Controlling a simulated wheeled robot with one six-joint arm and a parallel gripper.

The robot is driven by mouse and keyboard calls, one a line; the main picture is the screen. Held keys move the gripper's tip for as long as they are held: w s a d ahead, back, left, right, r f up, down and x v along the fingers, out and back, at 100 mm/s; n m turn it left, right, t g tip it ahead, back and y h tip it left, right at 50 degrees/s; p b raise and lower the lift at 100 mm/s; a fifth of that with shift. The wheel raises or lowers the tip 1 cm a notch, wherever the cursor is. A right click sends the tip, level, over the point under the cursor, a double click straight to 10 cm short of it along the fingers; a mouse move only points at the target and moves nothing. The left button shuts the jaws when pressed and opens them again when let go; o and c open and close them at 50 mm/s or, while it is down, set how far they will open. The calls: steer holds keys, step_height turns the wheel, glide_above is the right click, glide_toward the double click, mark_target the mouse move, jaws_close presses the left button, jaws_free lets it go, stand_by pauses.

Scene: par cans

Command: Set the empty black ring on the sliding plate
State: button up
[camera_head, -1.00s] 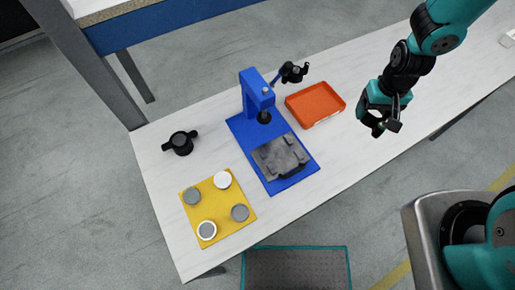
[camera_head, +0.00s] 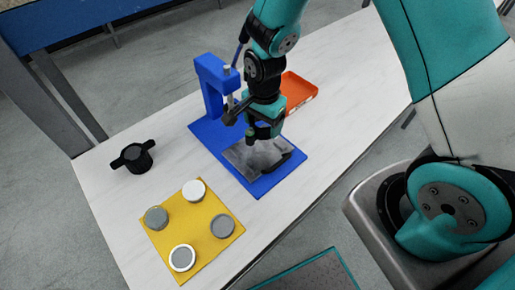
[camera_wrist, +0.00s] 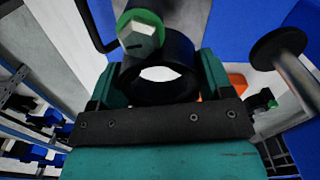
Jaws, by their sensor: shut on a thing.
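My gripper (camera_head: 263,131) is over the grey sliding plate (camera_head: 240,155), which lies on the blue base of a press. In the wrist view my gripper (camera_wrist: 160,75) is shut on the black ring (camera_wrist: 186,52), between its teal fingers. A pale surface shows through the ring's open middle. A green-rimmed round piece with a pale faceted face (camera_wrist: 140,34) overlaps the ring there; I cannot tell what it is. In the head view my gripper hides most of the ring, and I cannot tell whether it touches the plate.
The blue press (camera_head: 212,88) stands close to my gripper's left; its ram (camera_wrist: 283,55) shows in the wrist view. An orange tray (camera_head: 300,92) is behind my arm. A black two-handled part (camera_head: 134,157) and a yellow mat (camera_head: 206,240) with several discs are at left.

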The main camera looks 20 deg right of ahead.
mark_target(258, 150)
steer(key=shift+s+a+f+m+b, duration=0.1)
steer(key=shift+a+f+m+b, duration=0.3)
steer(key=shift+f+m+b, duration=0.15)
steer(key=shift+a+f+m+b, duration=0.35)
steer(key=shift+f+m, duration=0.1)
steer(key=shift+f, duration=0.2)
step_height(258, 150, down, 3)
steer(key=b, duration=0.3)
steer(key=shift+f, duration=0.2)
steer(key=shift+f+b, duration=0.65)
steer(key=shift+f, duration=0.3)
steer(key=shift+f, duration=0.1)
steer(key=o, duration=0.5)
steer(key=shift+o, duration=0.2)
steer(key=o, duration=0.4)
steer(key=shift+c, duration=0.2)
